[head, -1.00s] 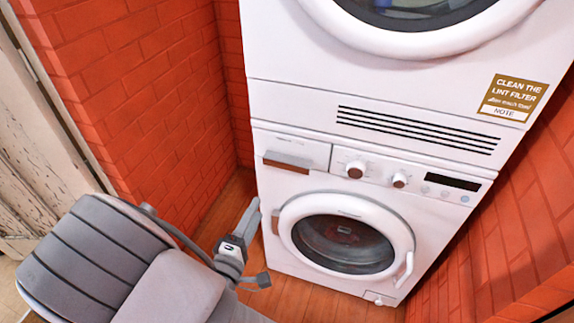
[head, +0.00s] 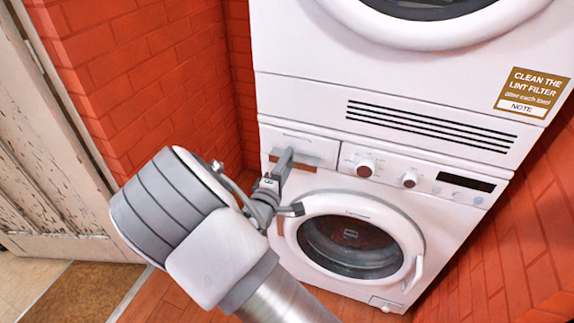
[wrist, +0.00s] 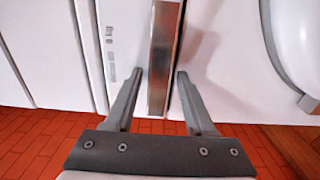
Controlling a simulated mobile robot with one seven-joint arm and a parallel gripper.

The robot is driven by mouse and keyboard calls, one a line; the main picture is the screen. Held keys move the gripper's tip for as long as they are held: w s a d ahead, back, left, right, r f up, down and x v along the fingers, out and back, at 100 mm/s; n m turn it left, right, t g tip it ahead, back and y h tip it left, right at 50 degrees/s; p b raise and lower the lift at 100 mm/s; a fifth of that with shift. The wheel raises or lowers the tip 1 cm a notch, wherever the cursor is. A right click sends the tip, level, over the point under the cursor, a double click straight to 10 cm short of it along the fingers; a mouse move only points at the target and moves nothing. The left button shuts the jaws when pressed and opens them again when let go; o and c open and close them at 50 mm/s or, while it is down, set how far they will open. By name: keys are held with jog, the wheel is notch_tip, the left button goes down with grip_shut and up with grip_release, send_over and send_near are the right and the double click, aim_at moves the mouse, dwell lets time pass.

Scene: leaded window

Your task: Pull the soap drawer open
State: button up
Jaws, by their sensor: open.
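The white soap drawer (head: 318,147) sits at the upper left of the lower washing machine's front and looks shut. Its metallic handle strip (wrist: 164,45) runs upright in the wrist view; in the head view my gripper hides part of it. My gripper (head: 284,156) is at the drawer front, open and empty. In the wrist view its two fingers (wrist: 160,74) stand on either side of the handle strip. I cannot tell if either touches.
The round washer door (head: 350,240) is shut, below and right of the drawer. Control knobs (head: 365,168) lie right of the drawer. A dryer (head: 420,90) is stacked above. Red brick walls (head: 150,75) enclose both sides. Wooden floor shows at lower left.

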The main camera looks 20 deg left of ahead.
jog(key=shift+w, duration=0.2)
jog(key=c, duration=0.8)
grip_shut()
jog(key=shift+s+f, duration=0.15)
jog(key=shift+f, duration=0.05)
dwell(0.3)
